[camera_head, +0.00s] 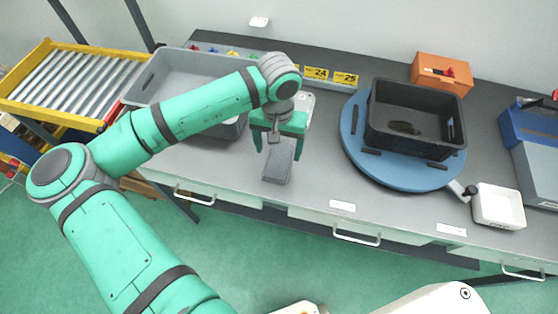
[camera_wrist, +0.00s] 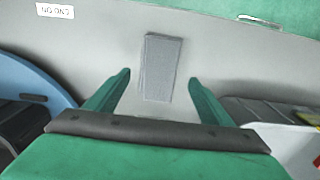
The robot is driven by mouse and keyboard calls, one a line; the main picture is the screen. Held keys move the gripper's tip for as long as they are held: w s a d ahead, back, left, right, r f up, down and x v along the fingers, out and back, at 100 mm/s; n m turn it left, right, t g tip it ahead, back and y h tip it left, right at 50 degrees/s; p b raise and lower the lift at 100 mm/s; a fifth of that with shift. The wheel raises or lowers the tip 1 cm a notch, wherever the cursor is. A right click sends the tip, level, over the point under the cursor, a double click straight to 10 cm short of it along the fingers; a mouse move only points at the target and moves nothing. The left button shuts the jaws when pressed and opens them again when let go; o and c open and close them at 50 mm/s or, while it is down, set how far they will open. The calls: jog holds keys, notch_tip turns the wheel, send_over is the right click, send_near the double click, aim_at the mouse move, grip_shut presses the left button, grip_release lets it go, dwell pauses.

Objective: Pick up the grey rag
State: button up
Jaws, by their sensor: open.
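The grey rag (camera_head: 278,166) is a flat, narrow rectangle lying on the grey bench top near its front edge. In the wrist view the rag (camera_wrist: 161,68) lies ahead of and between the fingers, with bare bench around it. My gripper (camera_head: 280,148) is green, open and empty, and it hangs over the rear part of the rag. In the wrist view my gripper (camera_wrist: 160,80) shows two fingers spread to either side of the rag; neither appears to touch it. The height above the rag is hard to tell.
A grey crate (camera_head: 150,84) stands to the left. A black bin (camera_head: 415,147) sits on a blue round turntable (camera_head: 353,146) to the right, with a white tray (camera_head: 497,206) beyond. An orange box (camera_head: 440,73) stands at the back. Drawer handles (camera_head: 355,238) line the bench front.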

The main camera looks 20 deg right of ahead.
aim_at(279, 160)
jog(key=shift+w+f, duration=0.1)
jog(key=shift+f, duration=2.5)
jog(key=c, duration=1.1)
